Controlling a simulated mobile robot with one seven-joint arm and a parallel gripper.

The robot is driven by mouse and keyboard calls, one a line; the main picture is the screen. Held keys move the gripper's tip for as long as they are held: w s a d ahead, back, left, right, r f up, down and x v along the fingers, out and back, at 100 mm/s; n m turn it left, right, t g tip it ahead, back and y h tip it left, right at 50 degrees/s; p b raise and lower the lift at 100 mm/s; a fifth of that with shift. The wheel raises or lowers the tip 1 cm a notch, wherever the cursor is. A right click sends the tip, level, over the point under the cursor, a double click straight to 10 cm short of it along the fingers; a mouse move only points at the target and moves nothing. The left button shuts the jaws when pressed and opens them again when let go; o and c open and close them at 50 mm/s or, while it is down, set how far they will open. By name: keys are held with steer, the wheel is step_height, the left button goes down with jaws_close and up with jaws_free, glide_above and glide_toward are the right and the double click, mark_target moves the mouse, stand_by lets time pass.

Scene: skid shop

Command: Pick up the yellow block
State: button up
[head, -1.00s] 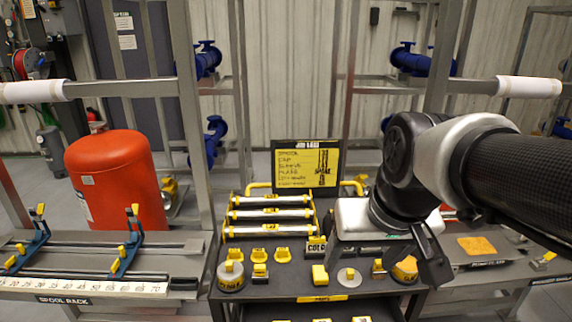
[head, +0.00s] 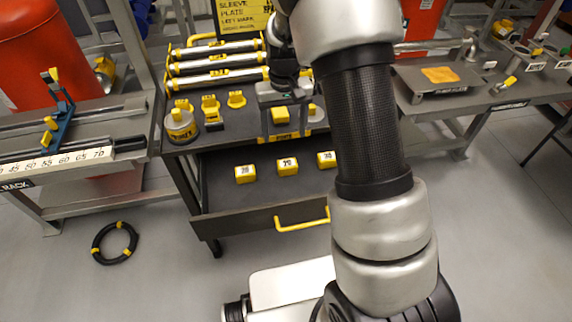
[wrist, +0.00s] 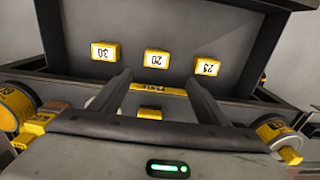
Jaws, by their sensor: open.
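The yellow block (head: 280,116) sits on the cart top near its front edge, just behind the yellow label strip. My gripper (head: 285,132) is open around or just above it, pointing down, with one finger to each side. In the wrist view the block (wrist: 150,113) shows between the two spread fingers of my gripper (wrist: 160,78), partly hidden by my gripper's body. I cannot tell how far the fingertips are from the block. Other yellow blocks with number labels lie in the open drawer below: left (head: 245,174), middle (head: 287,166) and right (head: 326,159).
The drawer (head: 225,197) stands out from the cart front. A round grey-and-yellow part (head: 181,125) and small yellow-topped parts (head: 211,108) stand left on the cart top. Silver tubes (head: 215,64) lie behind. A black ring (head: 114,243) lies on the floor.

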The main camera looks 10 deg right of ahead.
steer(key=b, duration=0.2)
glide_above(287, 163)
steer(key=f, duration=0.9)
steer(key=shift+w+a, duration=0.1)
steer(key=shift+a, duration=0.2)
steer(key=shift+d+f+b, duration=0.2)
steer(key=shift+f+b, duration=0.05)
steer(key=shift+f, duration=1.1)
steer(key=shift+d+f+b, duration=0.15)
steer(key=shift+f+b, duration=0.1)
steer(key=shift+f, duration=1.1)
steer(key=shift+c, duration=0.5)
steer(key=c, duration=1.1)
